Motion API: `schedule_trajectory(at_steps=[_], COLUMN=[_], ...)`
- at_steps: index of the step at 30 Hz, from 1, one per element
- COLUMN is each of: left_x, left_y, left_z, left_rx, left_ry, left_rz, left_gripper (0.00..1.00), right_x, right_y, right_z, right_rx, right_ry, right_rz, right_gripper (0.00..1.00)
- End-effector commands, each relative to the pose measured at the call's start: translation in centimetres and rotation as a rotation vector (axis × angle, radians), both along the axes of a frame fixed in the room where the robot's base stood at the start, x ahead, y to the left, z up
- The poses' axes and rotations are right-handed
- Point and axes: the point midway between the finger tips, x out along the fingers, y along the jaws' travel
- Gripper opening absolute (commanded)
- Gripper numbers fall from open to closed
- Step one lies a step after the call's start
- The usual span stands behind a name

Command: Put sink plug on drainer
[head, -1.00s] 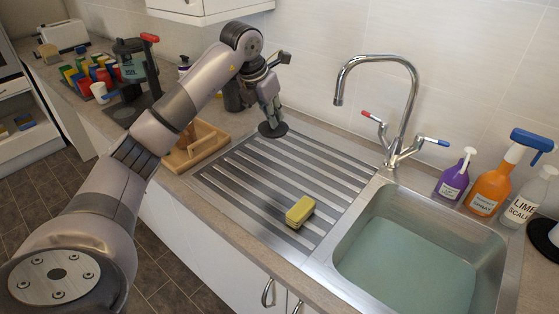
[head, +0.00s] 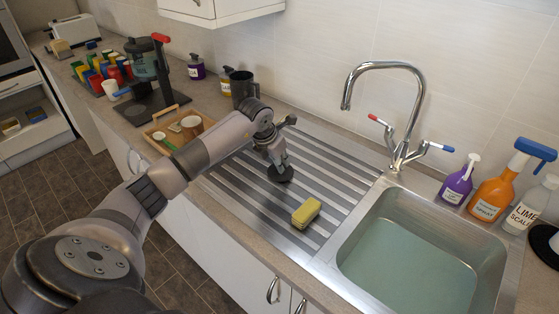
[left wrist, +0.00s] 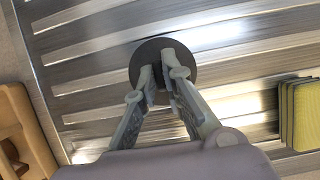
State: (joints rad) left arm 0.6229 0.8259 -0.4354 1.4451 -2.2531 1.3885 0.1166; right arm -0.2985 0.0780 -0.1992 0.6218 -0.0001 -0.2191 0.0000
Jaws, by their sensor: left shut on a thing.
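The sink plug (head: 281,175) is a dark round disc. My left gripper (head: 277,160) is shut on it, over the ribbed metal drainer (head: 334,163). In the left wrist view the plug (left wrist: 149,58) shows beneath the fingertips of the left gripper (left wrist: 163,85), flat side toward the drainer (left wrist: 95,60). I cannot tell whether the plug touches the ribs. My right gripper is not in view.
A yellow sponge (head: 306,212) lies on the drainer near its front edge. The sink (head: 410,255) with water and the tap (head: 400,150) are to the right. A wooden tray (head: 165,145) stands left of the drainer. Spray bottles (head: 490,195) stand at the right.

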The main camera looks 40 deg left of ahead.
Motion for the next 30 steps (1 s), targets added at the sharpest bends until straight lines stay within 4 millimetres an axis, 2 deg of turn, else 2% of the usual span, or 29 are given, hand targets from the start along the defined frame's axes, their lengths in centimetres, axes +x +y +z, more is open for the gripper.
schedule_trajectory(at_steps=[8, 9, 17, 25, 28, 30], left_x=[0.0, 0.0, 0.0, 0.0, 0.0, -0.3], left_y=[0.0, 0.0, 0.0, 0.0, 0.0, 0.1], left_z=[-0.4, -0.2, -0.2, -0.1, 0.3, 0.9], left_rx=[0.0, -0.001, -0.001, -0.001, 0.0, 0.0], left_ry=[-0.001, -0.001, 0.0, 0.0, -0.001, -0.003], left_rz=[0.0, 0.0, 0.0, 0.0, 0.0, 0.0], left_gripper=[0.0, 0.12, 0.29, 0.29, 0.29, 0.29], right_x=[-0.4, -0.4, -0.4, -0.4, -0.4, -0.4], right_y=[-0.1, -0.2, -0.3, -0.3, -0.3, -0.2], right_z=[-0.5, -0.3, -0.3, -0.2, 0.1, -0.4], right_rx=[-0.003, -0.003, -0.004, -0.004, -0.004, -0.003], right_ry=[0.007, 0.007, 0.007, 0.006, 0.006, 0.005], right_rz=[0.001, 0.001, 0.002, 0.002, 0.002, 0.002], right_gripper=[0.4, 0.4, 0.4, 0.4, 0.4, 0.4])
